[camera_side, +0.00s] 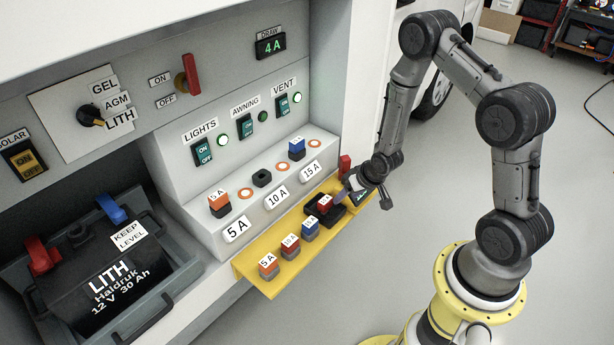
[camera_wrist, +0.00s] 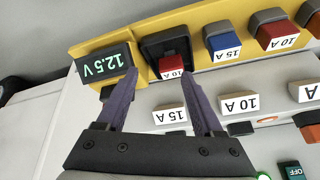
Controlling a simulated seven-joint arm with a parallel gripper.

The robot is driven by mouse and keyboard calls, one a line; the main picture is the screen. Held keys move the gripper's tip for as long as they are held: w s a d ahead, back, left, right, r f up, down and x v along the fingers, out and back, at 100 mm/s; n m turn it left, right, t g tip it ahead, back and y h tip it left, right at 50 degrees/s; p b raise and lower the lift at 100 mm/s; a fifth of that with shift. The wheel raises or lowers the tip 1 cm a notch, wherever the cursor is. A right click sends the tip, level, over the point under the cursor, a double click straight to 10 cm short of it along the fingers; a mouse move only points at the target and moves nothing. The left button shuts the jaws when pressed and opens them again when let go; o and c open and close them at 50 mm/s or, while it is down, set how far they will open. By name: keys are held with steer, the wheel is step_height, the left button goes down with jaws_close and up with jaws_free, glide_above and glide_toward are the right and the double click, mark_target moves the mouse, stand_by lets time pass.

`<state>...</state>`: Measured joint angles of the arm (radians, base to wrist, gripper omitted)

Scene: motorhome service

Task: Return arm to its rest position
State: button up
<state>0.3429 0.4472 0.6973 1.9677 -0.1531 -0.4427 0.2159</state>
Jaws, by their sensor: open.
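My gripper (camera_side: 364,190) is at the far end of the yellow shelf, its fingers apart and nothing between them. In the wrist view my gripper (camera_wrist: 155,78) has its two purple fingertips near the 12.5 V display (camera_wrist: 105,66) and a black holder (camera_wrist: 153,47). A red 10 A fuse (camera_wrist: 172,62) sits in that holder, near the right fingertip; I cannot tell whether they touch. The fuse also shows in the side view (camera_side: 325,202). My arm is bent, reaching from its yellow base on the right to the shelf.
The yellow shelf (camera_side: 262,283) also carries a row of fuses. On the panel ledge, an orange fuse (camera_side: 219,201) and a blue fuse (camera_side: 297,146) are seated; the middle socket (camera_side: 262,178) is empty. A battery (camera_side: 95,265) stands lower left. The floor between shelf and base is clear.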

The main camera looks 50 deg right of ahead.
steer(key=s+a+r+n, duration=0.1)
steer(key=s+a+r, duration=0.15)
steer(key=r, duration=0.85)
steer(key=s+a+r, duration=0.1)
steer(key=a+r, duration=0.3)
steer(key=r, duration=0.6)
steer(key=s+a+r+n, duration=0.1)
steer(key=s+a+r, duration=0.1)
steer(key=s+r, duration=0.4)
steer(key=s+a+r+n+y, duration=0.1)
steer(key=s+a+r+n, duration=0.1)
steer(key=s+r, duration=0.5)
steer(key=shift+s+a+n, duration=0.3)
steer(key=shift+s+a, duration=0.45)
steer(key=shift+s, duration=1.75)
